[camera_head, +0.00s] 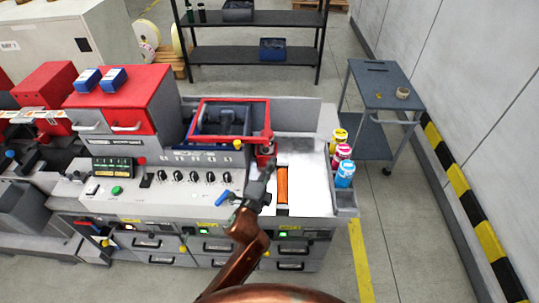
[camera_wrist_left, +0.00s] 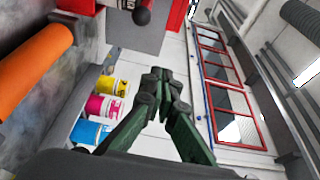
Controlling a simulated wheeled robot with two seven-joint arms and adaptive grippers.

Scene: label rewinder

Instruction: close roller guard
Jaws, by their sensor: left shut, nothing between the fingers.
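The red-framed guard (camera_head: 262,104) stands at the back of the label machine, beside the orange roller (camera_head: 282,185). The roller lies uncovered in the pale bay and also shows at the left of the left wrist view (camera_wrist_left: 32,62). My left gripper (camera_head: 268,167) is shut and empty above the machine, just left of the roller and in front of a small red block (camera_head: 265,149). In the left wrist view its fingertips (camera_wrist_left: 160,75) are together with nothing between them. My right gripper is in neither view.
Yellow (camera_head: 339,137), magenta (camera_head: 342,153) and cyan (camera_head: 345,172) containers stand at the machine's right edge. A control panel with knobs (camera_head: 194,178) lies left of my gripper. A grey cart (camera_head: 380,88) stands behind right. Floor is clear right of the machine.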

